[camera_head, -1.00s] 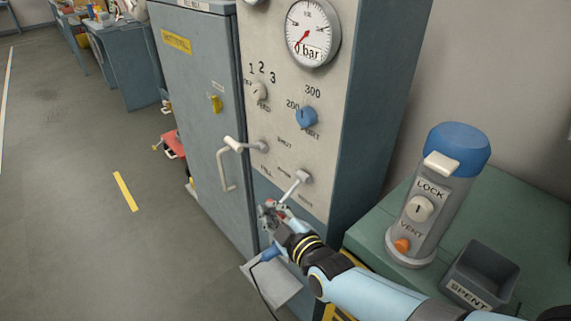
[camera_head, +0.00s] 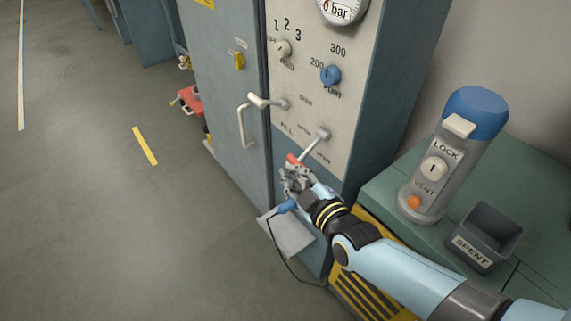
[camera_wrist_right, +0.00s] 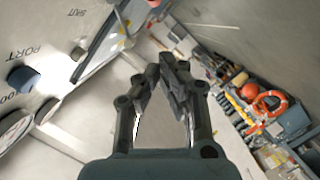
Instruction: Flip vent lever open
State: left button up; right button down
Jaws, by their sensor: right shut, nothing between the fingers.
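The lower lever on the pale panel has a round grey pivot (camera_head: 323,133). Its pale arm slants down and left to a red tip (camera_head: 293,158). The small labels around it are too blurred to read surely. My right gripper (camera_head: 291,178) is just below the red tip, very close to it; I cannot tell whether they touch. In the right wrist view the fingers (camera_wrist_right: 172,72) are shut with nothing between them. I cannot make out the lever surely there. My left gripper is not in view.
A second pale lever (camera_head: 265,101) sits up and left, beside the grey cabinet door (camera_head: 222,105). A blue knob (camera_head: 330,75) is above. At right, a green bench (camera_head: 545,185) holds a blue-capped canister (camera_head: 440,165) and a SPENT bin (camera_head: 483,238). Open floor lies left.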

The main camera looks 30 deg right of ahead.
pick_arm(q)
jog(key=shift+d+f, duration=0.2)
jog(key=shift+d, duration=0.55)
pick_arm(e)
jog(key=shift+s+a+r, duration=0.15)
jog(key=shift+s+r, duration=0.05)
jog(key=shift+s, duration=0.7)
jog(key=shift+s+a+r, duration=0.15)
jog(key=shift+s, duration=0.75)
jog(key=shift+s+a+r, duration=0.15)
jog(key=shift+s+r, duration=0.05)
jog(key=shift+s, duration=0.7)
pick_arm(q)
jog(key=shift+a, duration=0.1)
